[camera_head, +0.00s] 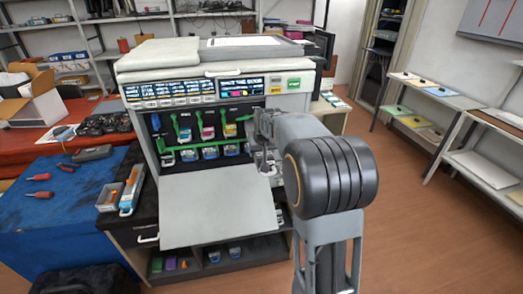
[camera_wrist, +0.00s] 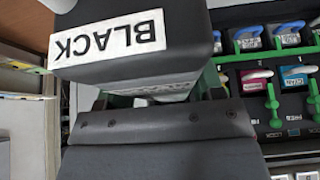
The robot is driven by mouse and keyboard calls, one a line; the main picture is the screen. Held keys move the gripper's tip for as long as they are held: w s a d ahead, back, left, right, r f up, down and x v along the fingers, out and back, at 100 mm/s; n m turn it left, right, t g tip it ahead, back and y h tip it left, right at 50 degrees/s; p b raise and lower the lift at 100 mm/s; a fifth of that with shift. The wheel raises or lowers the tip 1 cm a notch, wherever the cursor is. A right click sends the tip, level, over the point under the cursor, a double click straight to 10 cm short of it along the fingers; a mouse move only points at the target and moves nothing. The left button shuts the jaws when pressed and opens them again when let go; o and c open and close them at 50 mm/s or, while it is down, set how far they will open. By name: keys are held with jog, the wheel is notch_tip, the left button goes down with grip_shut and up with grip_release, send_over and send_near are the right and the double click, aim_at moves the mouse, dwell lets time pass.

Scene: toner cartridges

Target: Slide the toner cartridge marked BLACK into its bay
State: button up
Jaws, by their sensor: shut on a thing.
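The toner cartridge marked BLACK (camera_wrist: 112,45) fills the upper left of the wrist view, a dark block with an upside-down white label. My gripper (camera_wrist: 160,122) is shut on it. In the head view my gripper (camera_head: 266,150) is at the right side of the printer's open front, and my arm hides most of the cartridge and the bay behind it. I cannot tell whether the cartridge has entered the bay. The printer (camera_head: 300,102) has cartridges with green levers to the left, one of them magenta (camera_head: 207,131); cyan (camera_wrist: 297,77) shows at right in the wrist view.
The printer's front flap (camera_head: 218,205) is folded down below the bays. Blue-handled cartridges (camera_head: 210,152) stand in a lower row. A blue-covered table (camera_head: 60,215) with screwdrivers is at left. Shelves (camera_head: 440,100) line the right wall, with open floor in front of them.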

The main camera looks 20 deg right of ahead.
jog(key=shift+w+d+r+p, duration=0.15)
jog(key=shift+w+p, duration=0.25)
jog(key=shift+w, duration=0.5)
jog(key=shift+w+d+p, duration=0.2)
jog(key=shift+w+p, duration=0.2)
jog(key=shift+w, duration=0.45)
jog(key=o, duration=1.5)
jog(key=shift+f, duration=0.2)
jog(key=shift+o, duration=0.2)
jog(key=shift+s+f, duration=0.1)
